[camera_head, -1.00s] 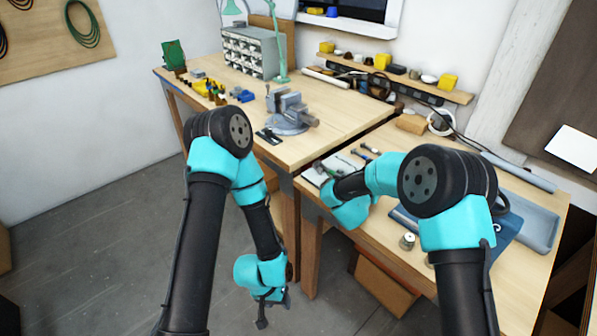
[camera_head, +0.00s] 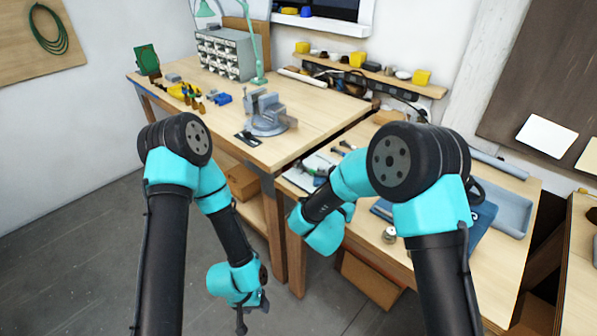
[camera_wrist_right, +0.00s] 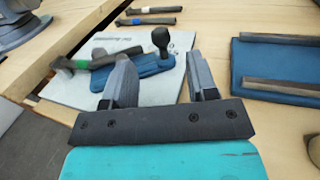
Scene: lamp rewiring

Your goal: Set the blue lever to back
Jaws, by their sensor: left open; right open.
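In the right wrist view, a blue base (camera_wrist_right: 150,67) with an upright stalk and black knob (camera_wrist_right: 160,40), likely the blue lever, sits on a white plate (camera_wrist_right: 72,88) on the table. My right gripper (camera_wrist_right: 163,76) is open and empty. Its fingers frame the blue base from the near side; I cannot tell whether they touch anything. In the head view this gripper is hidden behind my right wrist, and the lever cannot be made out. My left gripper (camera_head: 246,308) hangs low in front of the workbench, open, away from the lever.
Two hammer-like tools (camera_wrist_right: 150,14) lie beyond. A blue mat (camera_wrist_right: 270,60) with metal bars is at right. A grey vise (camera_head: 266,114) stands on the left workbench (camera_head: 325,112). A small metal cylinder (camera_head: 389,235) stands on the right table.

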